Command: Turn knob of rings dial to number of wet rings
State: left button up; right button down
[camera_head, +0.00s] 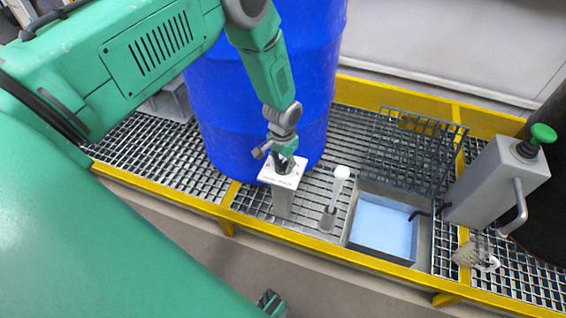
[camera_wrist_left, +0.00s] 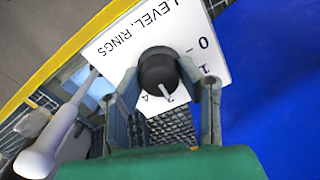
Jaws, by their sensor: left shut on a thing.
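The rings dial is a white plate (camera_head: 294,174) on a grey post in front of the blue drum. In the left wrist view the plate (camera_wrist_left: 125,48) reads "LEVEL, RINGS", with 0, 1 and 4 visible. Other numbers are hidden. Its black knob (camera_wrist_left: 157,66) has a white pointer, aimed down in that view, between 1 and 4. My left gripper (camera_head: 283,160) is shut on the knob, fingers (camera_wrist_left: 166,100) on either side. A white-handled stick (camera_head: 341,173) stands in a grey holder beside the dial; wet rings cannot be made out. Part of my right gripper (camera_head: 270,302) seems to show at the bottom edge.
The blue drum (camera_head: 240,120) stands close behind the dial on a grated platform with a yellow edge (camera_head: 320,250). A basin with light blue liquid (camera_head: 383,229) is to the right. Beyond it stands a grey box with a green knob (camera_head: 543,133).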

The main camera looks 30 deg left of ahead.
aim_at(283, 162)
pick_arm(q)
jog(key=shift+w+r+m, duration=0.1)
jog(key=shift+w+m, duration=0.1)
jog(key=shift+m, duration=1)
jog(key=o, duration=1.1)
jog(key=shift+o, duration=0.2)
jog(key=shift+s, duration=0.1)
notch_tip(283, 162, up, 12)
